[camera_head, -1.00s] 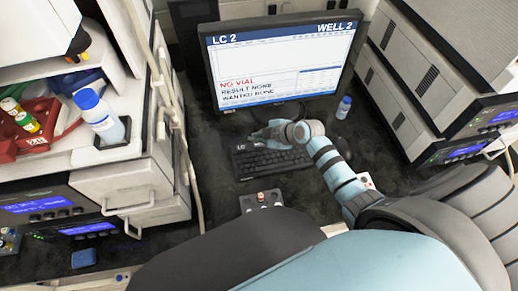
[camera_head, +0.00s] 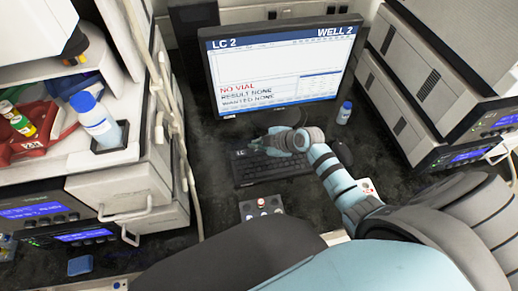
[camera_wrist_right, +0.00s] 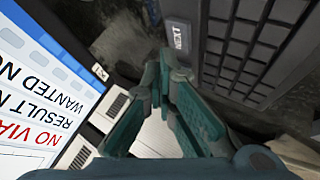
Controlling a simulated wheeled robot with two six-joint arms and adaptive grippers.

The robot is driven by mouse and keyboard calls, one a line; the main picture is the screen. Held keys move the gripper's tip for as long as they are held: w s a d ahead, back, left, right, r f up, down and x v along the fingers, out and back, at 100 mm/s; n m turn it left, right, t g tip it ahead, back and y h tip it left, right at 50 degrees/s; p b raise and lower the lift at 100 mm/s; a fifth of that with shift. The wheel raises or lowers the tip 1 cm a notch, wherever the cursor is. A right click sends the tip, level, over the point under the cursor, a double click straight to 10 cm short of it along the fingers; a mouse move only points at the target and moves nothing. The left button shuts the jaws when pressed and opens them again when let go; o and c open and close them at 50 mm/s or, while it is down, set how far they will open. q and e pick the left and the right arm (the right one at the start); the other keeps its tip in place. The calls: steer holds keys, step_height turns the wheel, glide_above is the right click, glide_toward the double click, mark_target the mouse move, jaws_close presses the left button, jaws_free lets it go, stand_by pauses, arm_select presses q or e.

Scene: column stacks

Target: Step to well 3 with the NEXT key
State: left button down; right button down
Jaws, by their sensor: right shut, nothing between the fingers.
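The monitor (camera_head: 275,62) stands at the back and reads LC 2, WELL 2, NO VIAL, RESULT NONE and WANTED NONE. The dark keyboard (camera_head: 272,168) lies flat in front of it. My right gripper (camera_head: 258,146) is shut and empty over the keyboard's back left part. My left gripper is out of view.
A small control box (camera_head: 261,207) with buttons sits in front of the keyboard. A small blue-capped bottle (camera_head: 344,113) stands right of the monitor. Instrument stacks flank the bench, with a larger blue-capped bottle (camera_head: 98,122) on the left one. Dark bench left of the keyboard is clear.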

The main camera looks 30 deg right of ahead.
mark_target(258, 152)
stand_by(0.5)
steer(key=shift+f+b, duration=0.45)
steer(key=shift+f+b, duration=0.4)
stand_by(0.5)
steer(key=shift+r, duration=0.1)
steer(key=shift+r+p, duration=0.75)
steer(key=shift+r, duration=0.05)
step_height(258, 152, up, 5)
steer(key=p, duration=0.4)
steer(key=shift+r+p, duration=0.1)
steer(key=shift+p, duration=0.2)
